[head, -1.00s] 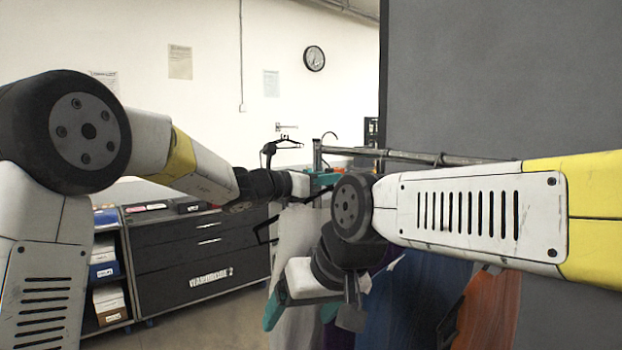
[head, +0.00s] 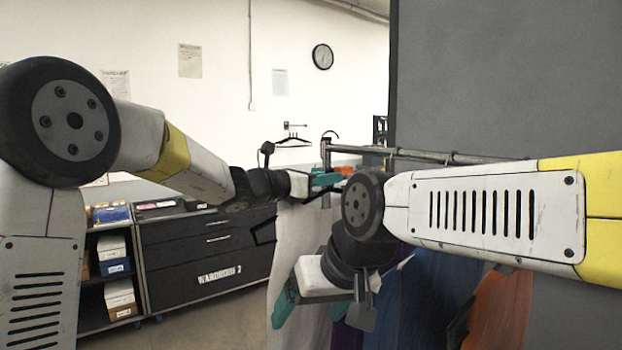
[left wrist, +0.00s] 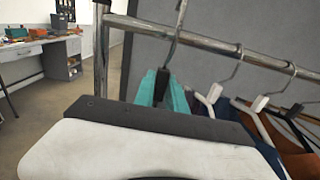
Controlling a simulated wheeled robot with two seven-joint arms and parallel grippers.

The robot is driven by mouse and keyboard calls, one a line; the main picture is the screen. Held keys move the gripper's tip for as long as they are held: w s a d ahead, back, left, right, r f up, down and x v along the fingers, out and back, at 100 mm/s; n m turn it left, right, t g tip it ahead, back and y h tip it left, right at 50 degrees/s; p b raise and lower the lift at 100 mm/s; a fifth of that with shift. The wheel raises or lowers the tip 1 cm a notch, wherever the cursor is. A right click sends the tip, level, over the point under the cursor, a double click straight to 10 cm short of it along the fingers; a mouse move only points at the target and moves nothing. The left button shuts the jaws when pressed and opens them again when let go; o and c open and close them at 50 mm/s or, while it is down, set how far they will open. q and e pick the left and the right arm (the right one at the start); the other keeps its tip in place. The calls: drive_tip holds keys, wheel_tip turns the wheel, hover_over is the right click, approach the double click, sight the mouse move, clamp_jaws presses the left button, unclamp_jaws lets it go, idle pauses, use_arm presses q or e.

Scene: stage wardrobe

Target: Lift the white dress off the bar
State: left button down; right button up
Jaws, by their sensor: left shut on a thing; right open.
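The white dress (head: 298,235) hangs below my left gripper at the left end of the rail, partly hidden by my right gripper and wrist. My left gripper (head: 328,182) is shut on the neck of its hanger. In the left wrist view, the teal fingers (left wrist: 163,90) close around a dark block below the metal hook (left wrist: 178,35). The hook passes the bar (left wrist: 215,43) and runs out of the top of that view. In the head view its curve shows above the bar (head: 430,156); contact is unclear. My right gripper (head: 315,308) is open, low in front of the dress.
Other hangers (left wrist: 267,103) with blue, purple and orange clothes (head: 505,305) hang along the bar to the right. A grey panel (head: 500,80) stands behind the rail. A dark drawer cabinet (head: 205,262) and shelves stand at the left, with open floor before them.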

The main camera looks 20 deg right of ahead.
use_arm(q)
drive_tip(key=v, duration=4.7)
drive_tip(key=shift+s+a, duration=0.15)
drive_tip(key=shift+s, duration=0.1)
